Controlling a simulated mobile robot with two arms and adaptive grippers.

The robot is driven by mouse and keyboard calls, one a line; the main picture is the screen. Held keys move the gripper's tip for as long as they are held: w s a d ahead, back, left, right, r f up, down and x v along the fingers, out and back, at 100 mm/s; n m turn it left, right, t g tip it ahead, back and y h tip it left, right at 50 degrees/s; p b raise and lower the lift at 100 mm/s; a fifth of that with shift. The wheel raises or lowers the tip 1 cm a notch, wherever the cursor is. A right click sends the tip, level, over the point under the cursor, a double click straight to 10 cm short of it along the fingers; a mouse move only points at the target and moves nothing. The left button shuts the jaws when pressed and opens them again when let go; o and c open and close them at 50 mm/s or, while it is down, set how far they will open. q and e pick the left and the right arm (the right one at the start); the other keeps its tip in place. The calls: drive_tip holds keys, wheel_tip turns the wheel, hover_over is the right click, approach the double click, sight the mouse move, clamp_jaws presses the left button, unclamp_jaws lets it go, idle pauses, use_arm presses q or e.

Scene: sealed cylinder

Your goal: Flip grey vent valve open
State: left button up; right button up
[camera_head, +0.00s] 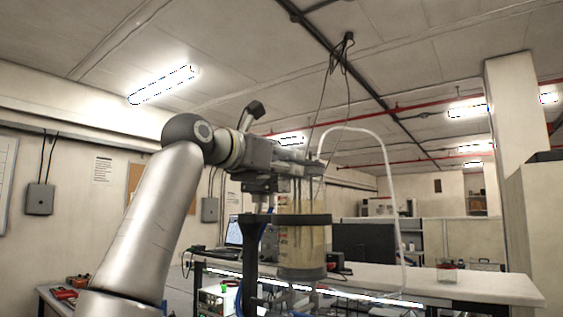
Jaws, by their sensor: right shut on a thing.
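The sealed cylinder (300,241) is a clear, yellowish upright vessel with a dark band (302,220) around it and a grey base. It stands in a dark stand in the middle of the view. My right gripper (303,166) is at the top of the cylinder, its fingers pointing right. It is shut on a small part at the cylinder's top, where the grey vent valve is. The fingers and gripper body largely hide the valve, so I cannot see its handle angle. My left gripper is not in view.
A white hose (384,160) arches from the cylinder's top down to the right. A long white bench (460,284) runs behind, with a dark monitor (362,243) and a glass beaker (447,270). A laptop (234,232) stands to the left. Thin cables hang above the cylinder.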

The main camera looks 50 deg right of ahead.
drive_tip(key=shift+r+n, duration=0.1)
drive_tip(key=shift+n, duration=0.7)
drive_tip(key=o, duration=0.7)
drive_tip(key=shift+d, duration=0.1)
drive_tip(key=o, duration=0.3)
drive_tip(key=shift+d, duration=0.15)
drive_tip(key=shift+r, duration=4.9)
